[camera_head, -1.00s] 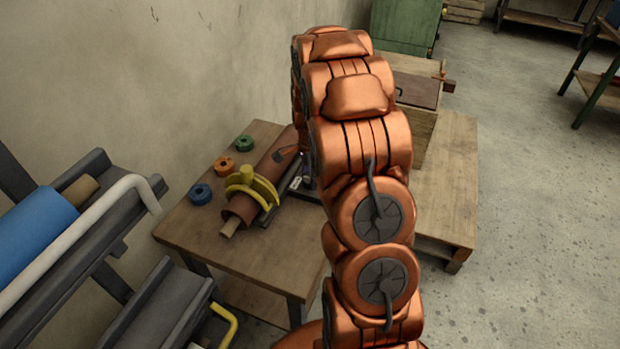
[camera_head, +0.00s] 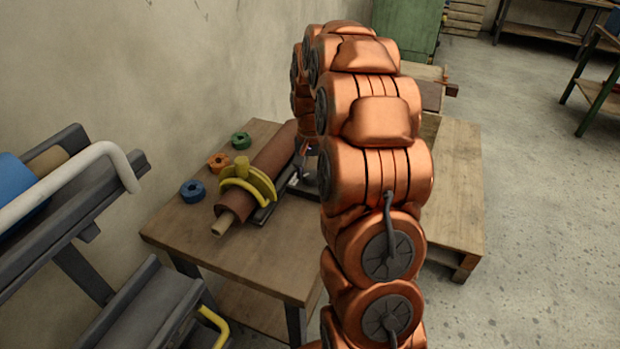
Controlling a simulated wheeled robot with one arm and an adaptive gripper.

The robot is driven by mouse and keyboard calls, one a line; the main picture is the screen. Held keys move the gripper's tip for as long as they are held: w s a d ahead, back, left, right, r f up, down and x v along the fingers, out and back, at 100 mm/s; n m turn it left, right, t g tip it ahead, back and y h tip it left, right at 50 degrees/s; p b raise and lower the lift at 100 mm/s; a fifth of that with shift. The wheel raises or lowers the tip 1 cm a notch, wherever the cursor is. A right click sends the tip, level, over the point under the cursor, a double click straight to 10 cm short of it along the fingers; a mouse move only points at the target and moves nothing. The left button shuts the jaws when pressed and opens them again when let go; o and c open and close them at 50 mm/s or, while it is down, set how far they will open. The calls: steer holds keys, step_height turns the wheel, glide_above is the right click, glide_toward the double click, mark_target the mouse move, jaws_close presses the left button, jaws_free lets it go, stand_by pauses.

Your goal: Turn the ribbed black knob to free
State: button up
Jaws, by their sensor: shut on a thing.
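My copper arm bends over the wooden table (camera_head: 230,260) and hides much of its right side. A sliver of my gripper (camera_head: 304,150) shows past the arm, beside a dark metal fixture (camera_head: 302,188). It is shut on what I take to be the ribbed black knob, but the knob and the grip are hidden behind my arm. A brown roll (camera_head: 268,163) with a pale core lies slanted on the table, left of the fixture. A curved yellow piece (camera_head: 250,184) sits across the roll near its front end.
Blue (camera_head: 193,190), orange (camera_head: 218,162) and green (camera_head: 241,140) rings lie along the wall side of the table. A dark rack (camera_head: 75,210) with a white bar stands at the left. A pallet-like wooden stand (camera_head: 455,190) is on the right.

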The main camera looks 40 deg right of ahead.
steer(key=n, duration=0.1)
steer(key=n+b, duration=0.1)
steer(key=n, duration=0.1)
steer(key=shift+s+f, duration=0.15)
steer(key=shift+f, duration=0.1)
steer(key=n+b, duration=0.1)
steer(key=n, duration=0.2)
steer(key=shift+n, duration=0.3)
steer(key=n+b, duration=0.1)
steer(key=n, duration=0.5)
steer(key=shift+r, duration=0.15)
steer(key=n, duration=0.6)
steer(key=shift+n+p, duration=0.3)
steer(key=shift+p, duration=0.05)
steer(key=n+p, duration=0.1)
steer(key=n, duration=0.5)
steer(key=shift+p, duration=0.35)
steer(key=shift+n, duration=0.3)
steer(key=o, duration=1.2)
